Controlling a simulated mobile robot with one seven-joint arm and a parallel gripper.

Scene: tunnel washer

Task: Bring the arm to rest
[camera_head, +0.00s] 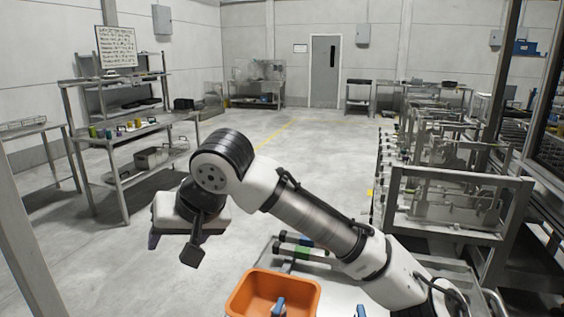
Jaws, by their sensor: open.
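My arm reaches from the lower right across the middle of the view, then bends down on the left at a black-banded joint. My gripper (173,247) hangs at its end, left of the orange bin, over open grey floor. Its two dark fingers are apart and point downward, with nothing visible between them. The orange bin (240,300) stands at the bottom centre, with a blue-grey item (279,307) in it. The gripper is apart from the bin.
A metal bench (126,205) with small coloured items stands at the left. Steel machine frames (455,228) fill the right side. Pipe ends with green and blue bands (303,252) lie just behind my forearm. The aisle floor towards the grey door (325,72) is clear.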

